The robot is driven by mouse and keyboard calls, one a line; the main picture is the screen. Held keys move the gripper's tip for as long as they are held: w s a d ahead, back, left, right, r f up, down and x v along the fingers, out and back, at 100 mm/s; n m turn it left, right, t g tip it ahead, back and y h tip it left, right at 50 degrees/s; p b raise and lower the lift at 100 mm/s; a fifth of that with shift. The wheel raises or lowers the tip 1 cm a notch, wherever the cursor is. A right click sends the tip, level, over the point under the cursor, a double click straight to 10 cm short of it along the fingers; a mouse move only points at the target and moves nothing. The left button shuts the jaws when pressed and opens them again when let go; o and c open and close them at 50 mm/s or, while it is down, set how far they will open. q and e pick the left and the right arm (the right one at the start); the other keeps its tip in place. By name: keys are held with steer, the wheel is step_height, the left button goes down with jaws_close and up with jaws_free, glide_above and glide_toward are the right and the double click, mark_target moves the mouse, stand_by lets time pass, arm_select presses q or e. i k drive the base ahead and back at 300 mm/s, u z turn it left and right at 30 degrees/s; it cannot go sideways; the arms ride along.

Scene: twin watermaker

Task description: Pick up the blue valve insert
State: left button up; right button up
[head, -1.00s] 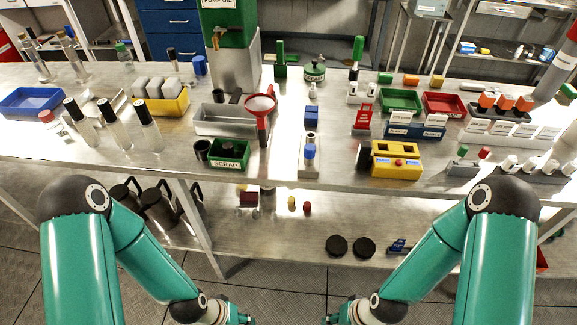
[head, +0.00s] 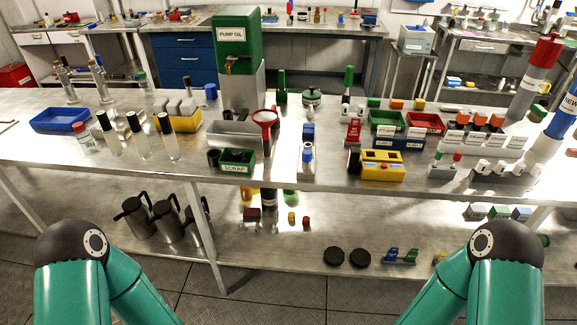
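Several small blue parts show in the head view, and I cannot tell for certain which one is the valve insert. A blue block (head: 308,132) stands near the middle of the bench. A small blue-topped part (head: 307,152) stands on a pale stand just in front of it. A blue and green item (head: 400,256) lies on the lower shelf at the right. Neither gripper is in view; only my two green arms show at the bottom corners.
The bench (head: 230,181) holds a green scrap bin (head: 238,168), a red funnel (head: 265,116), a yellow box (head: 382,173) and several clear bottles at left. A blue tray (head: 60,127) sits far left. Dark jugs (head: 137,217) and black discs (head: 334,256) are on the lower shelf (head: 285,262).

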mark_target(307, 153)
steer(key=z, duration=0.25)
steer(key=i, duration=1.05)
steer(key=u, duration=2.2)
steer(key=k, duration=1)
steer(key=z, duration=0.35)
